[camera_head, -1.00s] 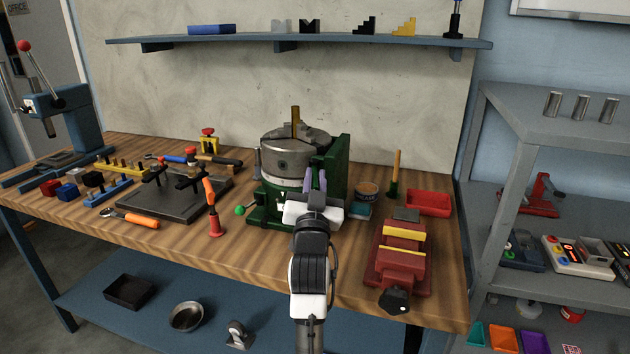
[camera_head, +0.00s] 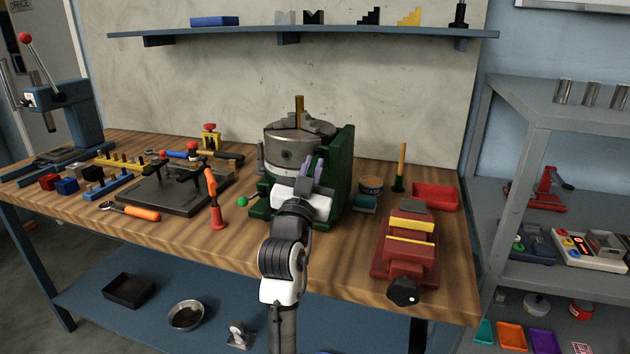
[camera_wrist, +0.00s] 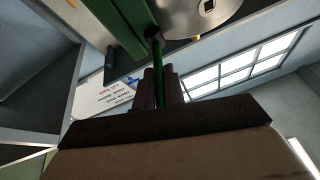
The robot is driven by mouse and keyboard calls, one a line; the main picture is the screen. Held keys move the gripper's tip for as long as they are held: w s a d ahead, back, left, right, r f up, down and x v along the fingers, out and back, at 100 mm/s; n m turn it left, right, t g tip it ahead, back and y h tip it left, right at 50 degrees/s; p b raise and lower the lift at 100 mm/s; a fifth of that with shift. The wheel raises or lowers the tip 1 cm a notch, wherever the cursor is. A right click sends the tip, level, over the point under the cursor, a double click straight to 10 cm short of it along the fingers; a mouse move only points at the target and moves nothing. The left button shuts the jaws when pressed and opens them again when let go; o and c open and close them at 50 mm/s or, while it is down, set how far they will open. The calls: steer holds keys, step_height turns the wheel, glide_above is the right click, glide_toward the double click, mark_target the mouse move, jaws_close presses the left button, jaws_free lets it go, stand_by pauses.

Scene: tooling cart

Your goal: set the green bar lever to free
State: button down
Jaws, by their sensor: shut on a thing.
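The green fixture (camera_head: 341,170) stands on the bench with a grey three-jaw chuck (camera_head: 290,150) on it. My gripper (camera_head: 313,170) is at the front of the fixture, its purple fingers pointing up. In the wrist view, my gripper (camera_wrist: 160,88) is shut on a thin green bar (camera_wrist: 158,62), the green bar lever, which runs up between the fingers to a dark pivot beside the green plate. In the head view the lever is hidden by my gripper and wrist. Its setting marks cannot be made out.
A green ball knob (camera_head: 243,201) sticks out left of the fixture. A red vise (camera_head: 408,250), a red tray (camera_head: 435,197) and a round tin (camera_head: 371,186) are to the right. A red-based orange-handled tool (camera_head: 215,205) stands left. The bench front between is clear.

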steer(key=shift+w+a+m+g+h+b, duration=0.4)
steer(key=shift+a+m+g+h+b, duration=0.35)
steer(key=shift+m+g+h+b, duration=0.95)
steer(key=shift+w+a+m+g+h+b, duration=0.45)
steer(key=shift+a+m+g+h+b, duration=0.5)
steer(key=shift+h+b, duration=1.5)
steer(key=shift+w+a+m+g+h+b, duration=0.45)
steer(key=shift+m+g+h+b, duration=0.85)
steer(key=shift+h+b, duration=0.75)
steer(key=shift+a+g, duration=0.1)
steer(key=shift+g, duration=0.15)
steer(key=c, duration=1.5)
jaws_free()
steer(key=b+v, duration=0.1)
steer(key=v, duration=1.2)
steer(key=shift+s+a+f+b, duration=0.1)
steer(key=shift+s+a+b, duration=0.15)
steer(key=shift+a+b, duration=0.1)
